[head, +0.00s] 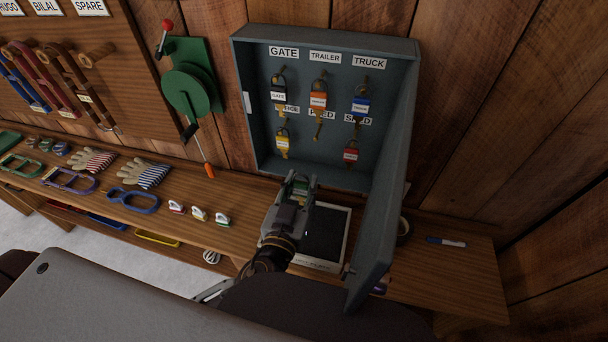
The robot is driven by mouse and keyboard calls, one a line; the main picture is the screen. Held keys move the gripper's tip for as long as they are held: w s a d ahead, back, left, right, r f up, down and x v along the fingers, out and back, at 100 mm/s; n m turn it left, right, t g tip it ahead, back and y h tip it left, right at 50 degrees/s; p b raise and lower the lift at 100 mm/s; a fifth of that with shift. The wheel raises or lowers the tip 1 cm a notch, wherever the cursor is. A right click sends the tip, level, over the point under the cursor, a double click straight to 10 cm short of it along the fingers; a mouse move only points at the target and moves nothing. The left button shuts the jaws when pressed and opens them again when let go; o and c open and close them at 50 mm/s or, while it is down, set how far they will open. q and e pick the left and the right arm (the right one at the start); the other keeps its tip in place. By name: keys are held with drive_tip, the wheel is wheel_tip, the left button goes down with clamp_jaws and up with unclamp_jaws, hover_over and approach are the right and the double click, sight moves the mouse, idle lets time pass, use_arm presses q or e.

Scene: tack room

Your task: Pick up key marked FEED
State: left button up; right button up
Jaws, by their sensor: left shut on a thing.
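The grey key cabinet (272,50) is on the back wall with its door (378,210) swung open. The FEED label (322,114) is in the middle of its lower row, partly covered by the orange-tagged TRAILER key (318,100). No separate key shows hanging below FEED. My left gripper (300,183) is in front of the cabinet's lower edge, shut on a small green-tagged thing (299,187), apparently the FEED key. Its writing is too small to read and the fingers hide part of it. My right gripper is not in view.
Other keys hang inside: GATE (279,96), TRUCK (360,105), a yellow-tagged one (283,142) and a red-tagged one (351,155). A dark tray (325,235) lies below on the wooden bench (455,275). The open door stands close right of my gripper.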

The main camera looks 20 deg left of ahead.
use_arm(q)
drive_tip(key=shift+s+p, duration=0.5)
drive_tip(key=shift+s, duration=0.65)
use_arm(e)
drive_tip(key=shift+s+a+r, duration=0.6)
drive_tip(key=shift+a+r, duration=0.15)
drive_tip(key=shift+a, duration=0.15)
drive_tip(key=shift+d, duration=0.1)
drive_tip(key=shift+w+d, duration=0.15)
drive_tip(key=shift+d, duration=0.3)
